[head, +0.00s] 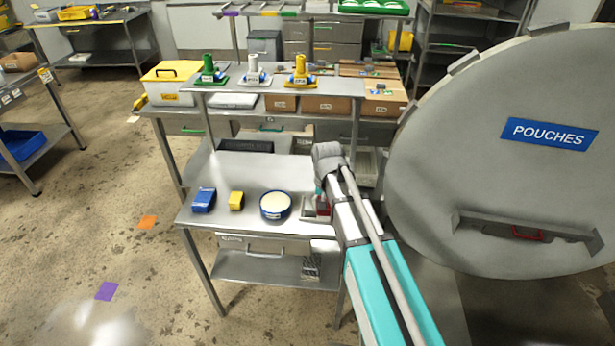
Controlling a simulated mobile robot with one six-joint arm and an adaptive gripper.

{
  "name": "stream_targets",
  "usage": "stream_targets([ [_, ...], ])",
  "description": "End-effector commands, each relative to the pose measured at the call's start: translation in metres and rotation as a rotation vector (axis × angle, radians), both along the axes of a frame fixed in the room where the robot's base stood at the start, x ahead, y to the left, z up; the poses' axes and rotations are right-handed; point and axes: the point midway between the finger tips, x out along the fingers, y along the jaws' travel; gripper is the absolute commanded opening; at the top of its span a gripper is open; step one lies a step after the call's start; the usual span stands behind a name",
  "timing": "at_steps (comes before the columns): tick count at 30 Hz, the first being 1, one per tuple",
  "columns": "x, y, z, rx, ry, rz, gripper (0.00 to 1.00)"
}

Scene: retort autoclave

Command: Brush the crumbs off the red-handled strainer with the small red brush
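In the head view my arm reaches over the steel table, and its wrist end is above the table's right part. My gripper (321,197) is mostly hidden behind the arm, so its fingers cannot be made out. A small red patch (323,206) shows just below it, at a shallow grey tray (308,213). I cannot tell whether this red is the brush or the strainer's handle, or whether the gripper holds it. No strainer mesh or crumbs can be made out.
On the table (240,178) stand a blue block (204,200), a yellow block (236,201) and a blue-rimmed round dish (275,205). A shelf (280,84) rises behind. The large round door (490,170) marked POUCHES stands close on the right. The table's left rear is clear.

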Motion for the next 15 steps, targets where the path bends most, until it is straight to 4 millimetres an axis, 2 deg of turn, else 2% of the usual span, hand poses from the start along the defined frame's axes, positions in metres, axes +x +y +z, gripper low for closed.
stream_targets([
  [8,0.021,0.006,-0.001,0.000,0.000,-0.004,0.27],
  [15,0.058,0.023,-0.002,0.000,0.000,-0.004,0.27],
])
